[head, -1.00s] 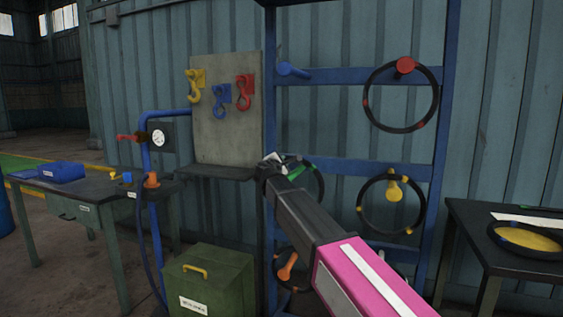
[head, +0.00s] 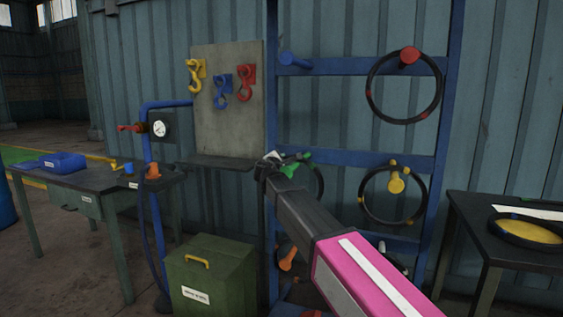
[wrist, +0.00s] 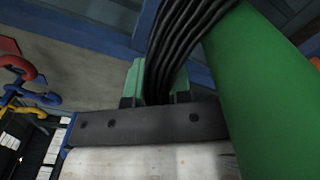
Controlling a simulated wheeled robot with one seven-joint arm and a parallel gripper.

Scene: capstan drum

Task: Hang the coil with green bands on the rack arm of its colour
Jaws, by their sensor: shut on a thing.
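The black coil with green bands (head: 320,184) is mostly hidden behind my arm in the head view. In the wrist view its black strands (wrist: 183,42) run up from my gripper (wrist: 155,100), which is shut on it at a green band (wrist: 134,83). The green rack arm (wrist: 263,85) is large at the right of the wrist view, close beside the strands. Its green end (head: 300,157) shows just right of my gripper (head: 272,162) in the head view. I cannot tell whether the coil's ring is around the rack arm.
The blue rack (head: 345,76) also has a bare blue arm (head: 293,61), a red arm (head: 409,56) and yellow arm (head: 396,184) with coils, and an orange arm (head: 288,258). A hook board (head: 228,125) stands left, a table (head: 515,255) right.

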